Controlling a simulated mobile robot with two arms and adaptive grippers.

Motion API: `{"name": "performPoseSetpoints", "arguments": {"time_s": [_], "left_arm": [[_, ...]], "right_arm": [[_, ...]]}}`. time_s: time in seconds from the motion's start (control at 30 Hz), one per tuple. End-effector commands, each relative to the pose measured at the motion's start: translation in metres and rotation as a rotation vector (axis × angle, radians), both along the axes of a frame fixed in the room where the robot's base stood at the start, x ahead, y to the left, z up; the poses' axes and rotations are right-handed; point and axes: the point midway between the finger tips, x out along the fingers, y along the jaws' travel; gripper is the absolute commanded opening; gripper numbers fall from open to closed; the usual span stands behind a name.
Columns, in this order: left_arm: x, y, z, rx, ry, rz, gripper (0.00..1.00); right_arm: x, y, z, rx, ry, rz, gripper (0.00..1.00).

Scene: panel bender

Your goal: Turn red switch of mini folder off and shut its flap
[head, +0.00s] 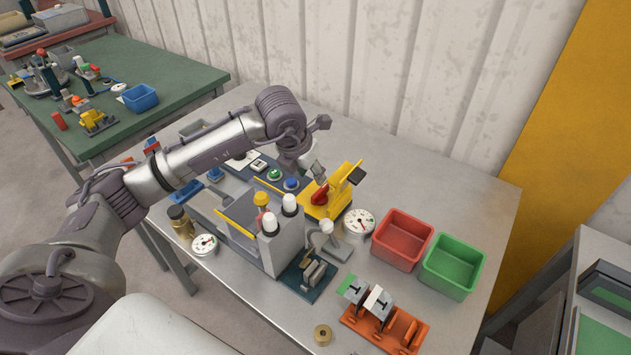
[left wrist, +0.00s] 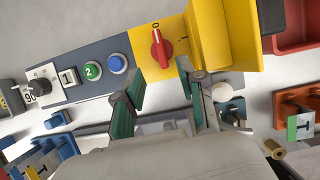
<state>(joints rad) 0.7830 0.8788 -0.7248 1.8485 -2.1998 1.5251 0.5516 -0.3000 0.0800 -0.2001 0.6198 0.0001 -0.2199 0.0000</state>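The mini folder is a yellow machine (head: 318,209) near the middle of the table in the head view. The yellow flap (head: 344,184) stands raised, with a black end. My left gripper also shows in the left wrist view (left wrist: 168,78), its green-padded fingers apart and empty, just short of the switch. My right gripper is out of view.
Blue button (head: 291,184) and green button (head: 274,174) sit left of the switch. A grey machine with white-capped posts (head: 289,205) stands in front. A gauge (head: 358,223), a red bin (head: 402,240) and a green bin (head: 452,266) are to the right.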

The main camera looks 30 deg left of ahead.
Motion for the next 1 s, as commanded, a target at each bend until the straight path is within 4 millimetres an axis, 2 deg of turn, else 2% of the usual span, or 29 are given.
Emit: {"name": "performPoseSetpoints", "arguments": {"time_s": [0.1, 0.2, 0.5, 0.53, 0.63, 0.77, 0.93, 1.0], "left_arm": [[-0.006, 0.001, 0.016, 0.001, -0.002, -0.001, 0.4], [-0.009, 0.001, 0.022, 0.001, -0.001, 0.0, 0.4], [-0.01, 0.001, 0.025, 0.0, 0.0, 0.0, 0.4], [-0.01, 0.001, 0.025, 0.0, 0.0, 0.0, 0.38], [-0.01, 0.001, 0.029, 0.0, 0.0, 0.0, 0.21], [-0.01, 0.0, 0.05, -0.002, -0.001, -0.002, 0.0], [-0.01, -0.011, 0.082, -0.032, -0.006, -0.032, 0.0], [-0.01, -0.029, 0.086, -0.079, -0.016, -0.075, 0.0]], "right_arm": [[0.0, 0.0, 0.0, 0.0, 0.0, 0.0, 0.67], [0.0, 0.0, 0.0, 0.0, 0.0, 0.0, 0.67], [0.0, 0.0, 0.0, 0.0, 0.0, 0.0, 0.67], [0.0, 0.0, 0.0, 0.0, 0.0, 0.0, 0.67], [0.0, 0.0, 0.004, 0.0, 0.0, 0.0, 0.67], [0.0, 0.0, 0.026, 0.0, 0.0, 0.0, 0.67], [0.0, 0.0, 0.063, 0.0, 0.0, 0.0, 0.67], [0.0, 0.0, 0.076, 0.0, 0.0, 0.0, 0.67]]}}
